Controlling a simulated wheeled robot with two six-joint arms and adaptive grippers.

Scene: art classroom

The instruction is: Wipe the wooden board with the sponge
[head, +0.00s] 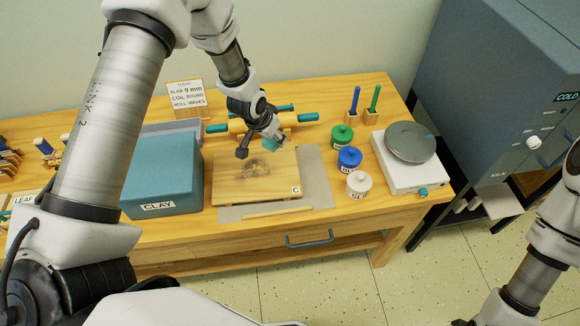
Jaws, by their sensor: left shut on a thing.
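The wooden board (230,184), marked C, lies on a grey mat (318,180) on the table. A dark powdery smudge (256,168) covers part of the board's middle and upper area. My left gripper (262,146) is above the board's far edge, shut on a small teal sponge (270,144). The fingers partly hide the sponge, and I cannot tell whether it touches the board. My right arm enters at the lower right; its gripper is outside the view.
A teal CLAY box (160,180) stands left of the board. A rolling pin with teal handles (302,118) lies behind it. Green (342,138), blue (350,159) and white (359,184) jars and a scale (402,172) stand right. A thin wooden stick (277,212) lies in front.

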